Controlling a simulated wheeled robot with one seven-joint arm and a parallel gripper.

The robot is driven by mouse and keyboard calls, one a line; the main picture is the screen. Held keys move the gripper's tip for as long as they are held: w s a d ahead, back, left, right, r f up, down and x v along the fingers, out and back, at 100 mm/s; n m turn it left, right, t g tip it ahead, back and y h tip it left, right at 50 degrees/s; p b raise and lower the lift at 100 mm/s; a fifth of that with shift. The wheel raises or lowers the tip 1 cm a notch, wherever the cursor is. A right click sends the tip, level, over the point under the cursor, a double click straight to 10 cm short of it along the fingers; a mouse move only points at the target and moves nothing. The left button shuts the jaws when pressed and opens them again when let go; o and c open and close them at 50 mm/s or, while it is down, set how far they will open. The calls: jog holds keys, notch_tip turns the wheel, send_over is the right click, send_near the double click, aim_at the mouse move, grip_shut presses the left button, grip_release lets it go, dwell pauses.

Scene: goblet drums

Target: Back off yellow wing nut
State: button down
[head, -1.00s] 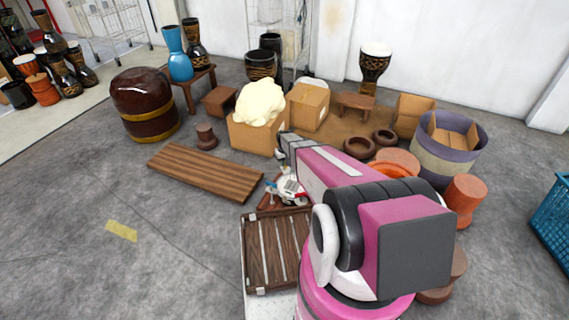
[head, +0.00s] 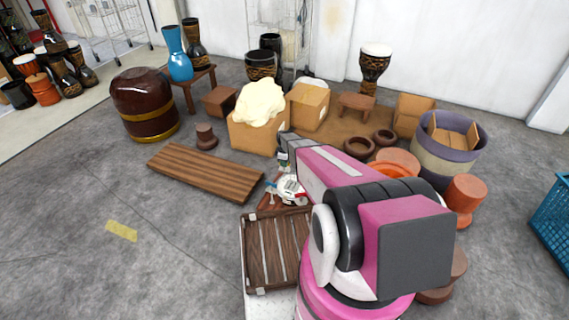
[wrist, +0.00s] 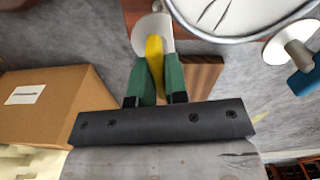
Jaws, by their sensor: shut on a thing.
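The yellow wing nut (wrist: 154,60) stands upright between the green fingers of my gripper (wrist: 158,75) in the wrist view. The fingers are shut on its sides, and its upper end meets a round pale metal piece beside the drum. A white round drum head (wrist: 240,12) with dark lines shows at the top right of that view. A blue wing nut (wrist: 306,78) on a metal post is at the right edge, apart from my gripper. In the head view the small drum (head: 291,190) is partly hidden by my arm.
A cardboard box (wrist: 45,110) is at the left in the wrist view. In the head view, a slatted wooden crate (head: 268,250) is in front of the drum.

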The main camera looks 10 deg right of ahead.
jog(key=n, duration=0.5)
dwell(0.6)
jog(key=c, duration=1.1)
grip_release()
jog(key=shift+c, duration=0.2)
notch_tip(320, 180, up, 11)
jog(key=shift+f, duration=0.1)
